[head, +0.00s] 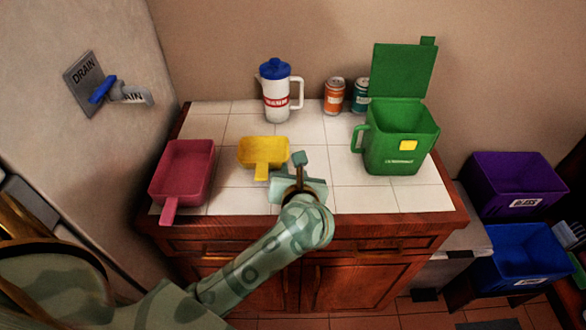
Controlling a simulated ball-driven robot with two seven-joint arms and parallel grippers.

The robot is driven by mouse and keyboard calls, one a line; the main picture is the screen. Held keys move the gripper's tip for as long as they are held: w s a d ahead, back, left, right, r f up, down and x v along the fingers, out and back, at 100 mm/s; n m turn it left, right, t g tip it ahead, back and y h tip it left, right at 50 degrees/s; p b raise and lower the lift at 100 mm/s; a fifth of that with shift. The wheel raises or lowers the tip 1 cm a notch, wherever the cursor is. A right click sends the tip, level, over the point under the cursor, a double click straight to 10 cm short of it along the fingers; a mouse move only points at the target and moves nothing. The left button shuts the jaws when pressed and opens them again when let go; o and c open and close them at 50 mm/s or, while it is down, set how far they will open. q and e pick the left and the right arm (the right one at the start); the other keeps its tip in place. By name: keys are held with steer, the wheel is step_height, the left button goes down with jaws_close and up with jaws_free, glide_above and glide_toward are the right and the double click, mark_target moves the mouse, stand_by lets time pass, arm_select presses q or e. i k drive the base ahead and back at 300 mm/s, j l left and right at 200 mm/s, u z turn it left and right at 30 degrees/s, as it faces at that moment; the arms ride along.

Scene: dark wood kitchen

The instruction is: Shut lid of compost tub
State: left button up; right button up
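The green compost tub (390,160) stands upright on the white tiled counter at the right, its handle on its left side and a yellow label on its front. Its green lid (402,72) is open and stands up at the back of the tub, with a small tab at its top right corner. My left gripper (299,163) is over the front middle of the counter, left of the tub and apart from it. Its fingers are seen from behind, so their opening is unclear. My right gripper is not in view.
A yellow scoop (262,150) lies just left of my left gripper, with a red scoop (184,170) farther left. A white jug with a blue lid (277,110) and two cans (334,97) stand at the back. Purple (514,185) and blue bins (524,257) are at the right.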

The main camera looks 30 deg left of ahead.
mark_target(397, 71)
steer(key=i+l, duration=0.1)
steer(key=l, duration=0.4)
steer(key=i+l, duration=0.1)
steer(key=l, duration=0.9)
steer(key=i, duration=0.05)
